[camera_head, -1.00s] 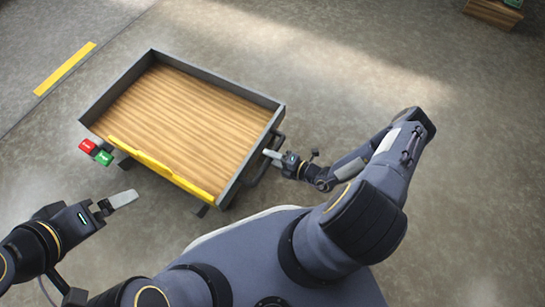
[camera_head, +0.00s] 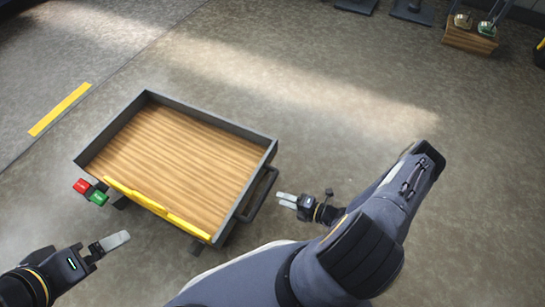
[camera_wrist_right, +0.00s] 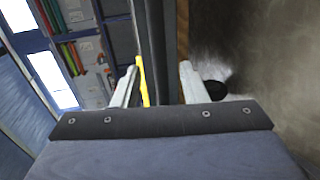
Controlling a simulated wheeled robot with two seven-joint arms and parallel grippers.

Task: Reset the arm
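A low cart with a wood-floored tray (camera_head: 112,124), grey walls and a yellow front strip stands left of centre in the head view, empty. Its dark side handle (camera_head: 262,196) is on the right.
A wooden box (camera_head: 470,38) and dark bases (camera_head: 413,12) stand at the back right. A yellow floor line (camera_head: 60,109) is at left. Floor right of the cart is clear.

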